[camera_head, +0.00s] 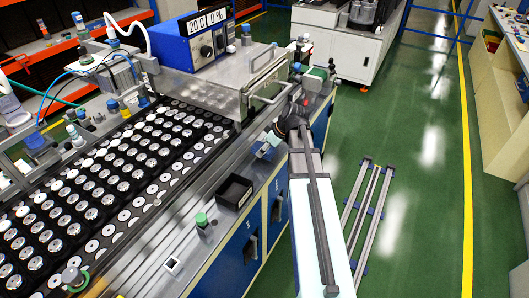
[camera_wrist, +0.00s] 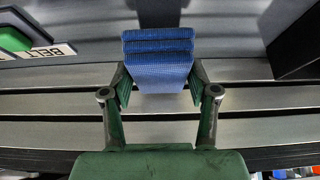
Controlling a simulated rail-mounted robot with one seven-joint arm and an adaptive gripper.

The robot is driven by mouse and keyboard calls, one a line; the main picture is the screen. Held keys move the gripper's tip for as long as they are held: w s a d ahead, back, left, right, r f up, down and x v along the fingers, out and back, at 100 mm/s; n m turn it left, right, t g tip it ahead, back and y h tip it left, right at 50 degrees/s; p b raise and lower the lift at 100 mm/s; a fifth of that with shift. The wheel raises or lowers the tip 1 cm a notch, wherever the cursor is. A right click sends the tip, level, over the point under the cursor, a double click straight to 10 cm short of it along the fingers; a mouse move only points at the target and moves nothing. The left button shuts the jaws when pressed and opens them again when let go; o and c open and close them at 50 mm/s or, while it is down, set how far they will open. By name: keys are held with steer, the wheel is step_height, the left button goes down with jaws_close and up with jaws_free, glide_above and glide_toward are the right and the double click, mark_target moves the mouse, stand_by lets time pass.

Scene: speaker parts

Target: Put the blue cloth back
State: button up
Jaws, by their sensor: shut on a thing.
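The blue cloth (camera_wrist: 158,60) is a folded, layered pad with a fine woven texture. It shows at the upper middle of the wrist view. My gripper (camera_wrist: 160,88) is shut on it, with one finger against each side. The cloth sticks out past the fingertips over grey metal strips. I cannot tell whether its far end touches the surface. In the head view my gripper (camera_head: 268,146) is small and partly hidden at the end of my arm, over the right edge of the bench.
A black open bin (camera_head: 235,191) sits on the bench edge, and a black box side (camera_wrist: 296,42) shows in the wrist view. A green button (camera_wrist: 14,39) with a BELT label is at upper left there. A tray of round speaker parts (camera_head: 95,195) fills the bench's left.

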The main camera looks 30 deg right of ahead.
steer(key=shift+f+p, duration=0.35)
steer(key=shift+f, duration=0.6)
steer(key=shift+w+a+f+p, duration=0.1)
steer(key=shift+w+f+p, duration=0.05)
steer(key=shift+f+p, duration=0.25)
steer(key=shift+f, duration=0.1)
steer(key=shift+f, duration=0.15)
steer(key=o, duration=1.5)
steer(key=shift+c, duration=0.2)
